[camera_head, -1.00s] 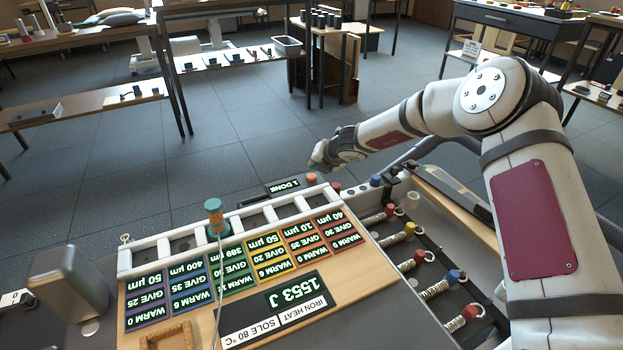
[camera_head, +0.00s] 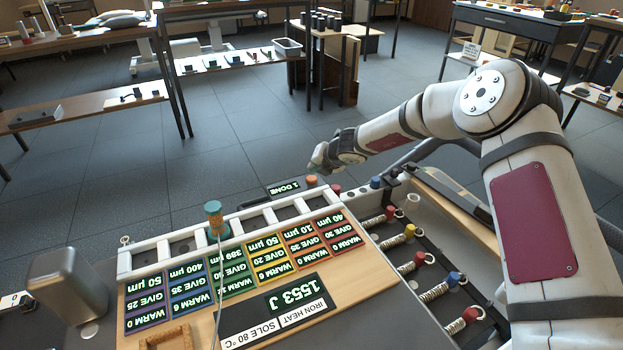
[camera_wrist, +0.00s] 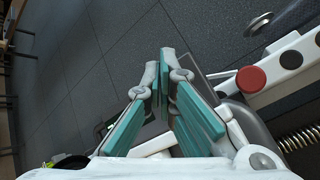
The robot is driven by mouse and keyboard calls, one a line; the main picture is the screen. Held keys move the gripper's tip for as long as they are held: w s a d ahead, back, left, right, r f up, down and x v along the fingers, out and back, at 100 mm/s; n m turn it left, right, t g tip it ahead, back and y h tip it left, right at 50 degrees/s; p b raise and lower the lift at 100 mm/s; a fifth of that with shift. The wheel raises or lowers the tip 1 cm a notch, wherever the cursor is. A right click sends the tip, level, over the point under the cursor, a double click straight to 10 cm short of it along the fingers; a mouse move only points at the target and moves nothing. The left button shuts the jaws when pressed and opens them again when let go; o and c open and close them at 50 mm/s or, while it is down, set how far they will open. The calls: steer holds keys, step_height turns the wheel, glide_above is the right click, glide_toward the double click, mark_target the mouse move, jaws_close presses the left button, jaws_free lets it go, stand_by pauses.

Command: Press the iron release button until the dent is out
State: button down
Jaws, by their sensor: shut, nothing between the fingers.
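My gripper (camera_head: 316,160) hangs over the far end of the bench, above and beside a small black display reading "1 DONE" (camera_head: 285,187). Its teal fingers are shut and empty in the wrist view (camera_wrist: 166,58). An orange-red button (camera_head: 311,180) stands just below the gripper at the end of the white rail. In the wrist view a round red cap (camera_wrist: 250,79) sits right of the fingers, apart from them. I cannot tell which is the iron release button. A display reads "1553 J" (camera_head: 293,291), with an "IRON HEAT" label beside it. No dent is distinguishable.
Coloured panels (camera_head: 232,267) line the wooden board beside the white slotted rail (camera_head: 170,257). A teal-and-orange knob (camera_head: 214,215) with a cable stands upright there. Springs with coloured caps (camera_head: 408,232) lie at right. A grey metal block (camera_head: 68,283) stands at left.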

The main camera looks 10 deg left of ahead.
mark_target(314, 178)
steer(key=shift+f, duration=0.15)
steer(key=shift+f+b, duration=0.25)
steer(key=shift+b, duration=0.15)
steer(key=shift+f+b, duration=0.55)
steer(key=shift+f, duration=0.1)
stand_by(0.8)
stand_by(0.3)
steer(key=shift+r+p, duration=0.85)
steer(key=shift+r, duration=0.15)
steer(key=shift+r+p, duration=2.35)
steer(key=shift+r, duration=0.2)
